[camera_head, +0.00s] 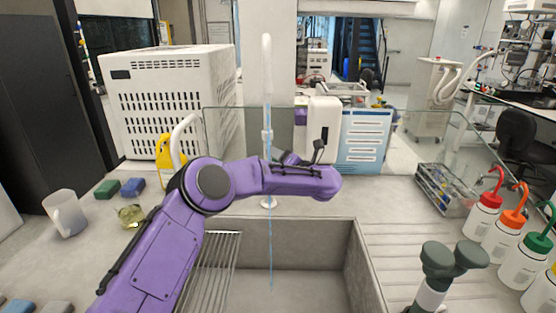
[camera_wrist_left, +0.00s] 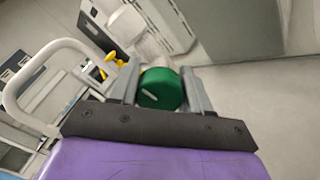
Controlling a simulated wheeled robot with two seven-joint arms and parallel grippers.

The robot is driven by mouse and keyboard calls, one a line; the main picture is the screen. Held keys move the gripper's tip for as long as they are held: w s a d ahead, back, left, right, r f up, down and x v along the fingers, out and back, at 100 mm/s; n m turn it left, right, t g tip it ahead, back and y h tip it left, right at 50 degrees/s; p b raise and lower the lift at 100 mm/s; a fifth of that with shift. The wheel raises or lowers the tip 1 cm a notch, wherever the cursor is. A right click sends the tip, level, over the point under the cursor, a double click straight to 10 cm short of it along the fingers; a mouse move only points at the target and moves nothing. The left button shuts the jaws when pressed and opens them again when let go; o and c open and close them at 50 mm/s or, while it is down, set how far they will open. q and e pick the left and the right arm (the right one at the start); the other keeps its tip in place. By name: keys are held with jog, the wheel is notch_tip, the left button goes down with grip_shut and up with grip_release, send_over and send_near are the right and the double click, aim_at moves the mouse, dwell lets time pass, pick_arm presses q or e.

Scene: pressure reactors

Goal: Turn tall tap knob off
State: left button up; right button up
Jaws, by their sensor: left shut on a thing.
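The tall tap (camera_head: 267,85) is a white upright pipe behind the sink (camera_head: 285,225). A thin blue stream of water (camera_head: 270,245) runs down into the basin. My left arm reaches across in front of the tap, and my left gripper (camera_head: 283,157) is at its stem, partly hidden by my wrist. In the left wrist view a round green knob (camera_wrist_left: 161,89) with a pale mark sits between the two grey fingers, which are shut on it. The knob is hidden in the head view. My right gripper is not in view.
A glass shield (camera_head: 400,140) is behind. A white jug (camera_head: 64,214) is at left. Dark green fittings (camera_head: 440,262) and capped bottles (camera_head: 483,215) are at right.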

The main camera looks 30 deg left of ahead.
pick_arm(q)
jog(key=shift+m, duration=0.7)
jog(key=o, duration=1)
jog(key=b+v, duration=0.3)
jog(key=v, duration=0.7)
jog(key=shift+d, duration=0.3)
jog(key=shift+s+f, duration=0.1)
